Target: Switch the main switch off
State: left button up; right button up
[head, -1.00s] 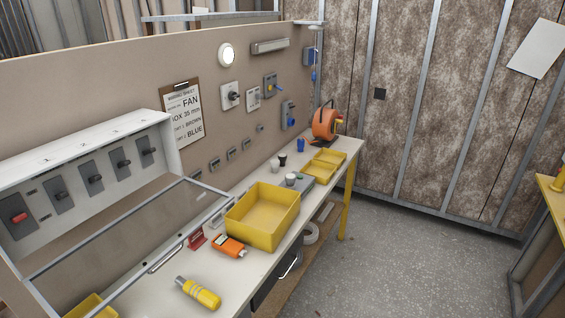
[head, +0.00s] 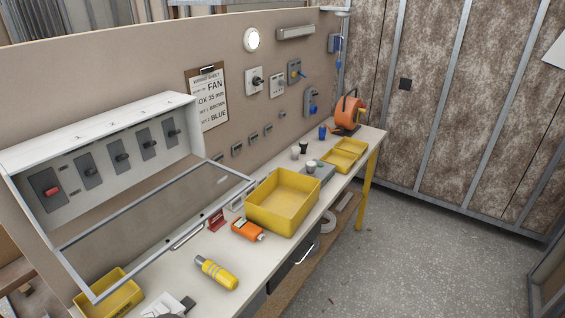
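A white switch box (head: 110,110) stands at the left of the bench against the board. Its framed clear door (head: 150,220) hangs open, lowered over the bench. Inside is a row of grey switches. The leftmost, larger one has a red handle (head: 53,191), which looks roughly horizontal; I take it as the main switch. The other switches, such as the one next to it (head: 90,171), have dark handles. The small markings are not readable. Neither of my grippers can be made out in the head view.
The bench (head: 195,262) holds a yellow bin (head: 283,208), an orange meter (head: 247,229), a yellow-handled tool (head: 216,272) and a smaller yellow bin (head: 108,293). A white and dark object (head: 168,304) is cut off at the bottom edge. Floor (head: 430,240) to the right is clear.

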aim_at(54, 190)
jog(key=u, duration=1.55)
